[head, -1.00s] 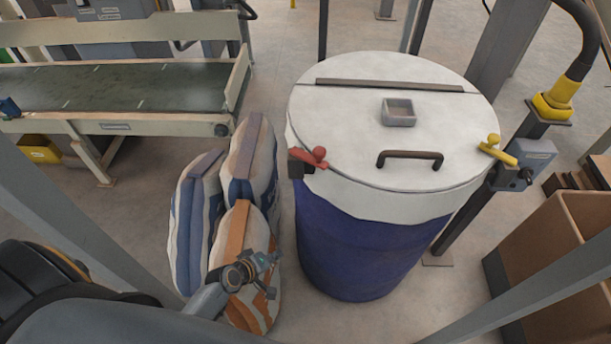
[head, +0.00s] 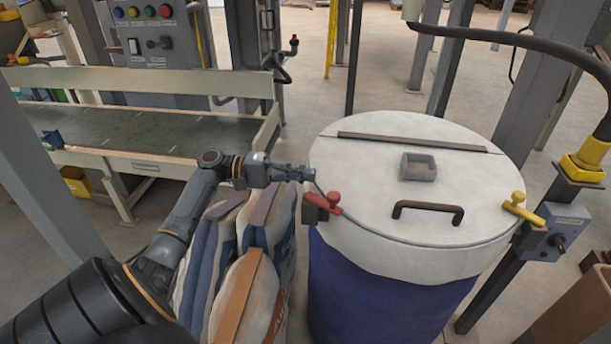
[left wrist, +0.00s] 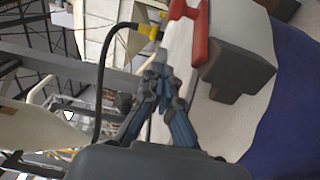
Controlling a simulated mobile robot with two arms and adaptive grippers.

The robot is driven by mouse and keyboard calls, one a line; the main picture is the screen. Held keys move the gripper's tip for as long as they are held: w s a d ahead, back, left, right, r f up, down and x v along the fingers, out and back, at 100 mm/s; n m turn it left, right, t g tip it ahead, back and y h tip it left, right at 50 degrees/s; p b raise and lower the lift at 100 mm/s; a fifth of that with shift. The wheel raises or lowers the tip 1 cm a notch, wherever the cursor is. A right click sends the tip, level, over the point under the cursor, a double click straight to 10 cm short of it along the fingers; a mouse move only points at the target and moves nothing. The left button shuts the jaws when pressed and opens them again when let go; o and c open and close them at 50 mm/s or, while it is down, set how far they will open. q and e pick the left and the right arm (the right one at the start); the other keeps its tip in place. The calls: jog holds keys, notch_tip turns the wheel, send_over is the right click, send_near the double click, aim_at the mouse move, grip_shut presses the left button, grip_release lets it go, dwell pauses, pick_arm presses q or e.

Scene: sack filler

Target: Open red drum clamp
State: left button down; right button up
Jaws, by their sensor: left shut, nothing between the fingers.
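The red clamp (head: 323,203) sits on the left rim of the blue drum (head: 385,300), whose white lid (head: 360,165) is on. In the left wrist view the red clamp handle (left wrist: 192,28) stands on its dark block (left wrist: 236,72) at the upper right. My left gripper (head: 311,174) is just above and left of the red clamp at the lid's edge. It is shut and empty, and in the left wrist view its fingertips (left wrist: 158,72) are below and left of the clamp, apart from it. My right gripper is not in view.
A yellow clamp (head: 522,208) is on the lid's right side. The lid carries a dark handle (head: 428,210) and a small grey box (head: 418,167). Filled sacks (head: 245,270) stand left of the drum under my left arm. A conveyor (head: 150,135) is behind them.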

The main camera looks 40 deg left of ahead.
aim_at(328, 194)
pick_arm(q)
jog(key=p+x, duration=0.2)
jog(key=x, duration=0.5)
jog(key=shift+s+d+r, duration=0.1)
jog(key=shift+d+r, duration=0.05)
jog(key=shift+d, duration=0.05)
jog(key=s, duration=0.1)
jog(key=s+p, duration=0.1)
jog(key=s, duration=0.1)
jog(key=shift+s+d+f+p, duration=0.2)
jog(key=shift+s+d+p, duration=0.15)
jog(key=shift+s+d+f+m+g+h+b, duration=0.15)
jog(key=shift+m+g+h+b, duration=0.4)
jog(key=shift+g+b, duration=0.5)
jog(key=shift+s+a+r+m+g+h+b, duration=0.15)
jog(key=shift+m+g+h+b, duration=0.2)
jog(key=shift+m+g+b, duration=0.65)
jog(key=shift+s+d+f+b, duration=0.15)
jog(key=shift+b, duration=0.25)
jog(key=shift+s, duration=0.4)
jog(key=shift+s+n+t, duration=0.1)
jog(key=shift+n+t, duration=0.15)
